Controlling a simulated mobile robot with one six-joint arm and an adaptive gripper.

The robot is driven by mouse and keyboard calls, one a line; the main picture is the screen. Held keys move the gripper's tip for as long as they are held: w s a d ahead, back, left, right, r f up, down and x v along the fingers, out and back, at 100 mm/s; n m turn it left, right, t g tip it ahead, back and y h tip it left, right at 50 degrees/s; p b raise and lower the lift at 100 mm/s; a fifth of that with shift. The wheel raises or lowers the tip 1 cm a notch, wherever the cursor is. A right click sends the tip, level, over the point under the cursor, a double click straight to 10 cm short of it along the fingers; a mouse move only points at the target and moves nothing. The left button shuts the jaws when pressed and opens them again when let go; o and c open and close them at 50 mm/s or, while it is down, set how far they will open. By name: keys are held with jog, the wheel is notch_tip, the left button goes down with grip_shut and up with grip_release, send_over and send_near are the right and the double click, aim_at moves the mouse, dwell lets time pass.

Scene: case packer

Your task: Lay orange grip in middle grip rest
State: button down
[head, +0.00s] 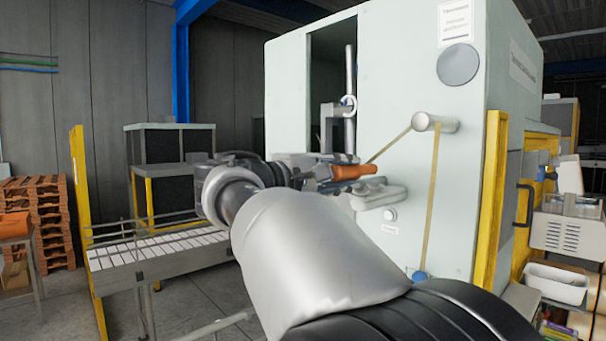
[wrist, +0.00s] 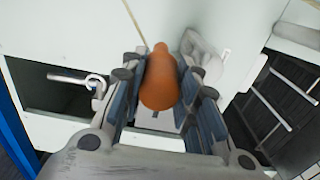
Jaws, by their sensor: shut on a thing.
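The orange grip (head: 352,171) is in my gripper (head: 325,172), in front of the pale machine face. In the wrist view the orange grip (wrist: 160,82) lies lengthwise between the two dark finger pads of my gripper (wrist: 160,95), its narrow end pointing away. A pale grey rounded holder (head: 378,196) sticks out of the machine just below and right of the grip. It also shows in the wrist view (wrist: 207,58), to the right of the grip's narrow end. I cannot tell whether this is the middle grip rest, or whether the grip touches it.
The white machine (head: 400,70) fills the centre, with a dark opening and metal handle (head: 350,100) at its left. A tan band (head: 434,200) runs over a round roller (head: 436,122). Yellow posts (head: 490,200) stand right. A roller conveyor (head: 155,247) lies left.

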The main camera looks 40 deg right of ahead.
jog(key=s+a, duration=0.1)
jog(key=a, duration=0.7)
jog(key=shift+a+b, duration=0.25)
jog(key=shift+b, duration=0.15)
